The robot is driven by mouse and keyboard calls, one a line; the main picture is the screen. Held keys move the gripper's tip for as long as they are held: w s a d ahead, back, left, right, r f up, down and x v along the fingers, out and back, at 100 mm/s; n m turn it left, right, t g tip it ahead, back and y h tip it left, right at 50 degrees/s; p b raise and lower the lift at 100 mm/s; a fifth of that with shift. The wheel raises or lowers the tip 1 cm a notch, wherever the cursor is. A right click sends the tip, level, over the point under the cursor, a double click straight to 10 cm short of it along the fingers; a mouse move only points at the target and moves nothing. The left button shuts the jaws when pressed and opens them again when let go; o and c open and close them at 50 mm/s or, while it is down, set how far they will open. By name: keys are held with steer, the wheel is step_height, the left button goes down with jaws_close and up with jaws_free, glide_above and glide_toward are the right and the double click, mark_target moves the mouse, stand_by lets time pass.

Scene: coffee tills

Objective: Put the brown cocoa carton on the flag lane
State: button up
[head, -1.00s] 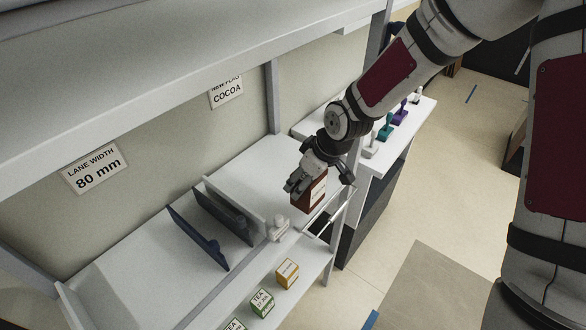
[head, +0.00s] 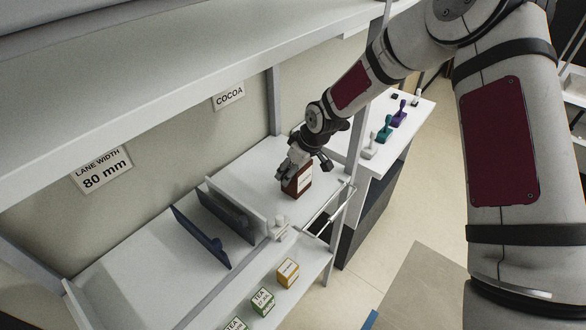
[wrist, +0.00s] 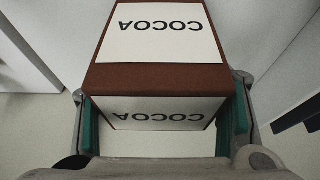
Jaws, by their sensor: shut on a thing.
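My gripper (head: 297,170) is shut on the brown cocoa carton (head: 300,182), with the arm reaching in from the upper right. In the wrist view the carton (wrist: 150,78) stands between two teal finger pads, its white COCOA labels facing the camera. The carton is over the right-hand lane (head: 245,178) of the white shelf, behind its front rail. I cannot tell whether its base touches the shelf.
A white divider (head: 233,203) and dark blue dividers (head: 200,238) stand left of the lane. A small white piece (head: 279,228) sits at the front edge. Yellow (head: 287,273) and green (head: 262,302) tea boxes stand lower in front. A shelf post (head: 350,165) is close on the right.

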steer(key=shift+f, duration=0.15)
steer(key=o, duration=1.2)
